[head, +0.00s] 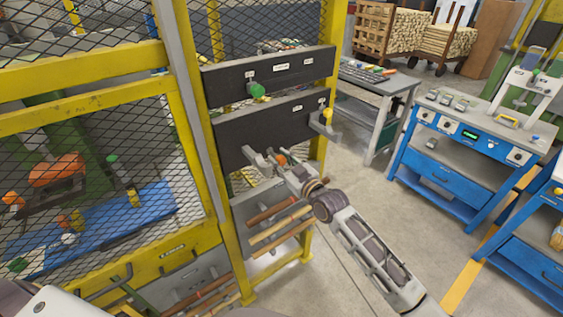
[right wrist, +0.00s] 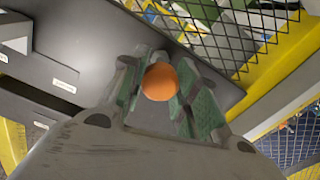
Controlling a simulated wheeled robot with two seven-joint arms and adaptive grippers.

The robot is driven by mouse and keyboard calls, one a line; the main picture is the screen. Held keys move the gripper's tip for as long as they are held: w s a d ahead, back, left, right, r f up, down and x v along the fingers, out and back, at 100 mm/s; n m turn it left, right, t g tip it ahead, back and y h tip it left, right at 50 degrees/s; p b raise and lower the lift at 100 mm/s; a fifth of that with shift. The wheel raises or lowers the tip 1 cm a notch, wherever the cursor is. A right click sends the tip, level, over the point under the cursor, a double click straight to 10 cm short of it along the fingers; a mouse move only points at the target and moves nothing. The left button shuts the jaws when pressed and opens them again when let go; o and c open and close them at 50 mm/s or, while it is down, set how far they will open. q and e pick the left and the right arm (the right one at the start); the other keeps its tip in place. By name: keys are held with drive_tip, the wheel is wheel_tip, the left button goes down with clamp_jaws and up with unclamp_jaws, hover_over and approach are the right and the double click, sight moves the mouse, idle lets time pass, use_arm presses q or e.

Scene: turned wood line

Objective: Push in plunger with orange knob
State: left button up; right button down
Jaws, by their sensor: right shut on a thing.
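The orange knob (head: 282,160) of the plunger is at the lower edge of the lower dark panel in the head view, partly hidden by my right gripper (head: 268,163). In the right wrist view the round orange knob (right wrist: 160,82) sits between the green-padded fingers of my right gripper (right wrist: 162,90), which is shut on it. The plunger's shaft is hidden behind the knob, so I cannot tell how far it stands out. My left gripper is not in view.
A green knob (head: 257,91) and a yellow knob (head: 327,114) stand out from the dark panels nearby. Yellow posts and mesh guards (head: 80,110) enclose the left side. Wooden rods (head: 275,228) lie below. Blue workbenches (head: 450,175) stand right, with clear floor between.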

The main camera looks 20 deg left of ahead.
sight(276, 156)
drive_tip(key=shift+b+x, duration=0.8)
drive_tip(key=shift+x, duration=0.7)
drive_tip(key=shift+d, duration=0.1)
drive_tip(key=c, duration=1.4)
unclamp_jaws()
drive_tip(key=o, duration=0.3)
drive_tip(key=shift+w+a+f, duration=0.1)
drive_tip(key=shift+w+a, duration=0.1)
drive_tip(key=shift+a, duration=0.05)
drive_tip(key=shift+s+d, duration=0.5)
drive_tip(key=shift+d, duration=0.2)
drive_tip(key=v, duration=1)
drive_tip(key=shift+s+d, duration=0.15)
drive_tip(key=shift+s, duration=0.05)
